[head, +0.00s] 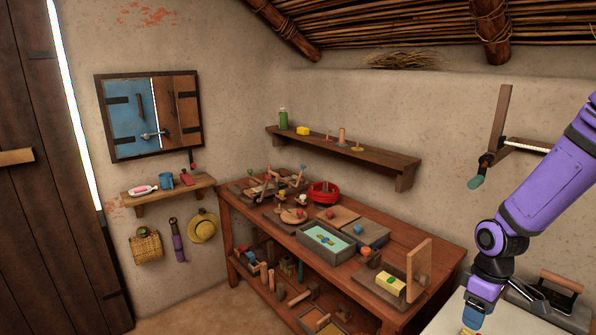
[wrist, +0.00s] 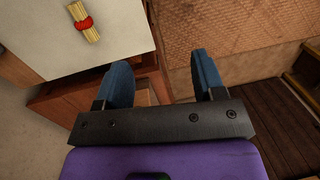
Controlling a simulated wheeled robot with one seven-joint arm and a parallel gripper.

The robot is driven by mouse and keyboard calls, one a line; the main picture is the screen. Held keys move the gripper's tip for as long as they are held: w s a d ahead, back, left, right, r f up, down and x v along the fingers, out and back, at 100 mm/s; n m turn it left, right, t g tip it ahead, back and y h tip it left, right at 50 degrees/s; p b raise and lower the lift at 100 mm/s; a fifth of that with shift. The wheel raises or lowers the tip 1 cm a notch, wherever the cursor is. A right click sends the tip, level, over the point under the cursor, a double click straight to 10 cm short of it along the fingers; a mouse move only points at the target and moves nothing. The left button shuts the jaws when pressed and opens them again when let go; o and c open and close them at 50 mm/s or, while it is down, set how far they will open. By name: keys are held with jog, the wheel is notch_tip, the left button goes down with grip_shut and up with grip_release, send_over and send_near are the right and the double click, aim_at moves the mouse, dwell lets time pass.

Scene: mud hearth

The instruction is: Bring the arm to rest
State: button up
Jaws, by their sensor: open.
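My arm is purple and comes in from the right edge of the head view, bent downward. My gripper (head: 473,318) hangs at its end, low in the head view over a pale tabletop. In the wrist view my gripper (wrist: 162,80) shows two blue fingers spread apart with nothing between them. Its fingertips in the head view are partly cut off by the bottom edge.
A bundle of yellow sticks with a red tie (wrist: 86,24) lies on a pale surface (wrist: 40,50). A wooden workbench (head: 440,245) with many small toys stands left of my arm. A dark metal object (head: 545,300) is close right. A wall shelf (head: 345,150) hangs behind.

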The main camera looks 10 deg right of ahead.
jog(key=s+a+r+m+t+h, duration=0.1)
jog(key=a+r+m+h, duration=0.15)
jog(key=r, duration=0.65)
jog(key=s+a+r+m+t+h, duration=0.1)
jog(key=a+r, duration=0.2)
jog(key=r, duration=0.5)
jog(key=s+a+r+m+t+y, duration=0.2)
jog(key=s+a+r+t, duration=0.2)
jog(key=s+a+r, duration=0.4)
notch_tip(320, 180, up, 5)
jog(key=shift+s+r+m+y, duration=0.1)
jog(key=shift+s+m+y, duration=0.25)
jog(key=shift+s, duration=0.9)
